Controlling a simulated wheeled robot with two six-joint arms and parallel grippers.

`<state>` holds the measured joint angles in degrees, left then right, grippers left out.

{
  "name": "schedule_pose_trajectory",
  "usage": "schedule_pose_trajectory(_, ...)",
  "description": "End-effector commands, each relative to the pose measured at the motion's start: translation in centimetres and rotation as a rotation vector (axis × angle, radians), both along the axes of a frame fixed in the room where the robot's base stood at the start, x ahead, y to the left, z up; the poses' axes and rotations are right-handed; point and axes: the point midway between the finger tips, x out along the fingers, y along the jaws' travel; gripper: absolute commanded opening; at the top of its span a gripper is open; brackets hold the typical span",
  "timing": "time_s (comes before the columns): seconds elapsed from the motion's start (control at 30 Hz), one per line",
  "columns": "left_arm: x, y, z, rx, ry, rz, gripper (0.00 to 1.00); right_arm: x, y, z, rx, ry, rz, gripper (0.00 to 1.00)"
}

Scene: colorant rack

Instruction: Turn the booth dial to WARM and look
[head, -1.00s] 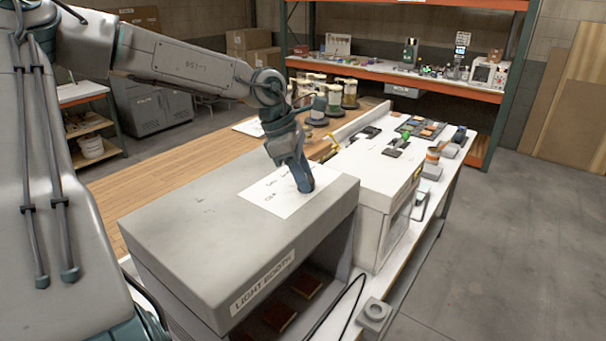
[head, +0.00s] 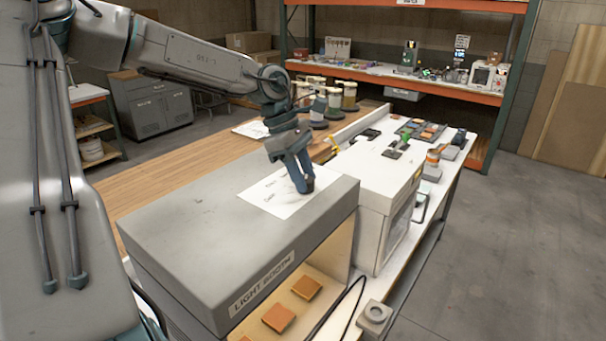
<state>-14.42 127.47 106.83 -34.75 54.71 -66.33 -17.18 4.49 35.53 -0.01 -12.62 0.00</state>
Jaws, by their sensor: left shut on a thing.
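The grey light booth (head: 190,225) stands at the front of the bench, its front opening facing right. Its inside is lit a warm orange-yellow. A white sheet with handwriting (head: 268,198) lies on the booth top. I cannot read the dial's setting. My right gripper is not in view.
A small grey box with a round top (head: 375,317) and a black cable (head: 337,308) lie by the booth's open side. A white cabinet (head: 375,185) stands behind it. Several jars (head: 349,96) stand farther back. The floor at right is clear.

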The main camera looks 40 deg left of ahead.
Motion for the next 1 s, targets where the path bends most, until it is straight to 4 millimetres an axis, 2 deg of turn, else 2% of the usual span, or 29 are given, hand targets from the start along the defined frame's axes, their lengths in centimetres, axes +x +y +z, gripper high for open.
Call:
schedule_pose_trajectory(0.03, 0.2, 0.1, 0.3, 0.002, -0.008, 0.003, 0.36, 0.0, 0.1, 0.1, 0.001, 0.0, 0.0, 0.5)
schedule_pose_trajectory(0.13, 0.2, 0.1, 0.3, 0.003, -0.007, 0.002, 0.55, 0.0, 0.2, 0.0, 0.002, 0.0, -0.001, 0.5)
schedule_pose_trajectory(0.43, 0.1, 0.1, 0.2, 0.001, -0.003, 0.002, 0.56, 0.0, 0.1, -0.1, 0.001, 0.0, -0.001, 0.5)
schedule_pose_trajectory(0.57, 0.0, 0.4, 0.8, 0.001, -0.006, 0.001, 0.56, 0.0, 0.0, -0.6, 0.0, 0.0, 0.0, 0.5)
schedule_pose_trajectory(0.67, -0.2, 1.0, 2.1, 0.002, -0.008, 0.003, 0.56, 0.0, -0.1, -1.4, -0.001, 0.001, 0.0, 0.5)
schedule_pose_trajectory(1.0, -1.1, 3.3, 8.3, 0.004, -0.007, 0.003, 0.56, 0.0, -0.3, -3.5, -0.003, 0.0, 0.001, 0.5)
